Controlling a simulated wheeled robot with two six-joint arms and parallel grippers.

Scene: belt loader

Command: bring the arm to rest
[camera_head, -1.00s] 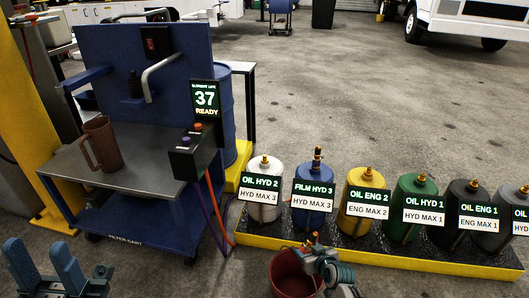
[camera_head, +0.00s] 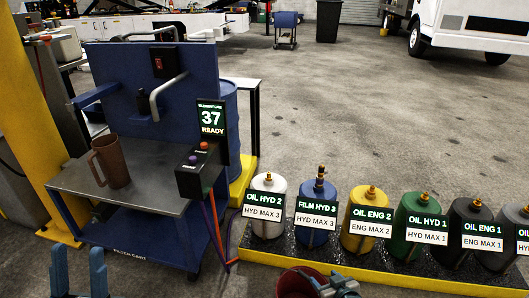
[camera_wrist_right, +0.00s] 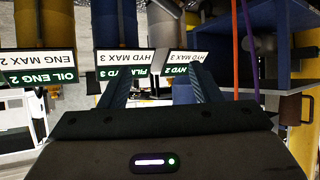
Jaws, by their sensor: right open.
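My left gripper (camera_head: 79,272) is at the bottom left of the head view, below the filter cart (camera_head: 140,236). Its two blue fingers stand apart with nothing between them. My right arm shows only in part at the bottom edge of the head view, beside a dark red bucket (camera_head: 292,284). In the right wrist view, which is upside down, my right gripper (camera_wrist_right: 163,88) has its two fingers apart. No held object shows between them; labelled containers stand beyond.
Several labelled containers, such as the yellow one (camera_head: 353,246), stand in a row on a yellow-edged tray (camera_head: 375,282). A brown mug (camera_head: 111,163) stands on the cart's grey top. The cart display (camera_head: 211,118) reads 37 READY. Open floor (camera_head: 370,110) lies behind the containers.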

